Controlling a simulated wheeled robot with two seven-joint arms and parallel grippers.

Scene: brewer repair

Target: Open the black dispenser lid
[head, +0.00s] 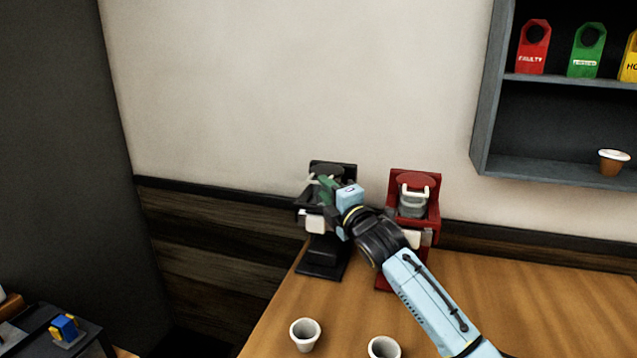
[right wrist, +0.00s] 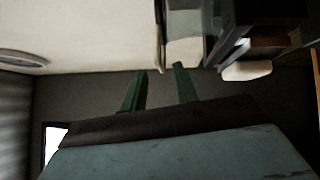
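The black dispenser (head: 322,257) stands at the table's left back edge, against the wall. Its black lid (head: 331,169) is at the top, with a pale handle (head: 313,181) partly hidden by my gripper. I cannot tell clearly whether the lid is raised. My right gripper (head: 324,190) has green fingers and is at the lid's height, in front of the dispenser's upper part. In the right wrist view its fingers (right wrist: 159,78) are apart with nothing visible between them. A dark part of the dispenser (right wrist: 232,25) shows beyond them, upper right. My left gripper is not in view.
A red dispenser (head: 428,228) stands just right, partly behind my right arm. Two white cups (head: 305,335) (head: 384,347) stand at the table's front. A wall shelf (head: 545,82) holds coloured tags and a small pot (head: 613,162). The table's right side is clear.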

